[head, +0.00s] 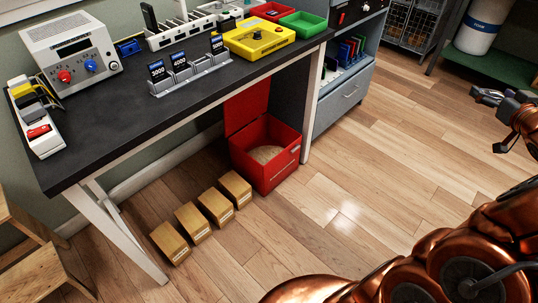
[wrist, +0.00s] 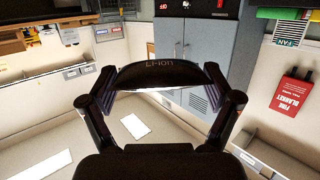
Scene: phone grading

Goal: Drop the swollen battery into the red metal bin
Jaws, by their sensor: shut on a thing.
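The swollen battery (wrist: 158,73) is a black, bulging pack marked "Li-ion". In the wrist view it spans the gap between my two fingers. My gripper (wrist: 158,88) is shut on it. In the head view my gripper (head: 492,120) is at the far right, above open floor and well away from the bin; I cannot make out the battery clearly there. The red metal bin (head: 277,172) stands on the floor under the right end of the workbench. Its lid is raised at the back, and pale, sand-like material shows inside.
The dark workbench (head: 120,118) holds a yellow device (head: 259,38), a grey slotted rack (head: 190,80) and red and green trays. Several cardboard boxes (head: 193,222) line the floor left of the bin. A grey cabinet (head: 345,100) stands right of the bench. The wooden floor in front is clear.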

